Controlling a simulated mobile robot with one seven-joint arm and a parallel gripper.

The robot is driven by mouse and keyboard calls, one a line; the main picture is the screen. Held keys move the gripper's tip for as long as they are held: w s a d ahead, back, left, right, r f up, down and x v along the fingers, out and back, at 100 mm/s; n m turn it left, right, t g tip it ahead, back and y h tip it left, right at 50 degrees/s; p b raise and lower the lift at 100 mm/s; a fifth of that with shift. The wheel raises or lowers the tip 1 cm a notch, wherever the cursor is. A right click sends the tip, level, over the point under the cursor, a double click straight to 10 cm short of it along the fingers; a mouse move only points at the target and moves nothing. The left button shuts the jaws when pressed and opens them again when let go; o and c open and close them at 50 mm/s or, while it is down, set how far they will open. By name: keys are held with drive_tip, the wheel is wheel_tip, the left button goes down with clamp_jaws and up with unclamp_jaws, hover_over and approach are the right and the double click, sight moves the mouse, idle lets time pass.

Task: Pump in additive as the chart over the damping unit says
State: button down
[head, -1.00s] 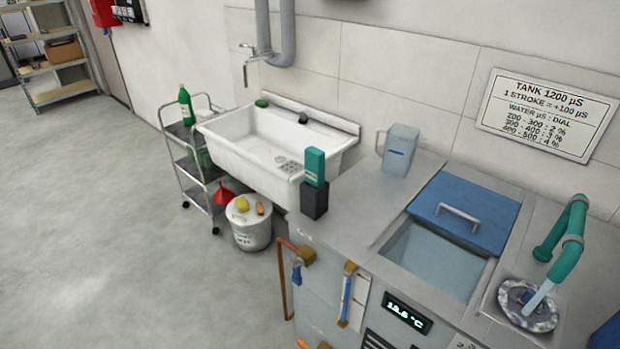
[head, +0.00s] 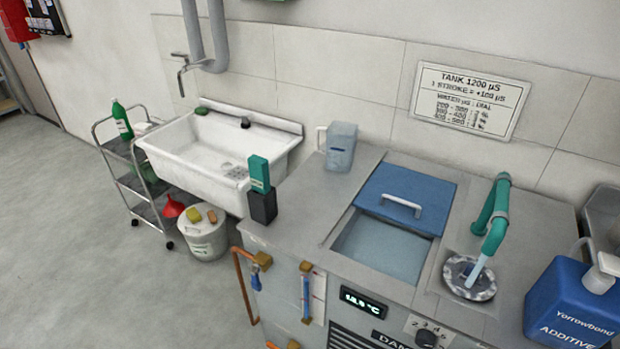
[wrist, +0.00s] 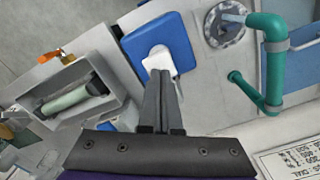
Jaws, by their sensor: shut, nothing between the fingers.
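The chart (head: 470,100) on the wall reads TANK 1200 µS, 1 STROKE = +100 µS, with a water-to-dial table. Below it is the damping unit with an open tank (head: 382,246), a half-drawn blue lid (head: 408,196) and a dial (head: 426,339). The blue additive jug (head: 572,305) with a white pump head (head: 600,270) stands at the right. In the wrist view, my gripper (wrist: 161,130) is shut and empty, pointing toward the jug (wrist: 180,52) and its white pump top (wrist: 158,62); whether it touches cannot be told. The gripper is outside the head view.
A teal pipe (head: 493,215) pours water into a round drain (head: 469,278). A teal meter (head: 259,174) stands in a dark holder at the unit's left corner, near a clear pitcher (head: 341,146). A sink (head: 215,155), trolley and bucket (head: 203,240) are at left.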

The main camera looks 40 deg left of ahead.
drive_tip(key=shift+r, duration=0.1)
idle(0.3)
wheel_tip(320, 180, up, 2)
drive_tip(key=shift+r+p, duration=0.25)
drive_tip(key=shift+p, duration=0.85)
drive_tip(key=shift+r+b, duration=0.3)
drive_tip(key=shift+r, duration=1.4)
drive_tip(key=shift+f, duration=0.1)
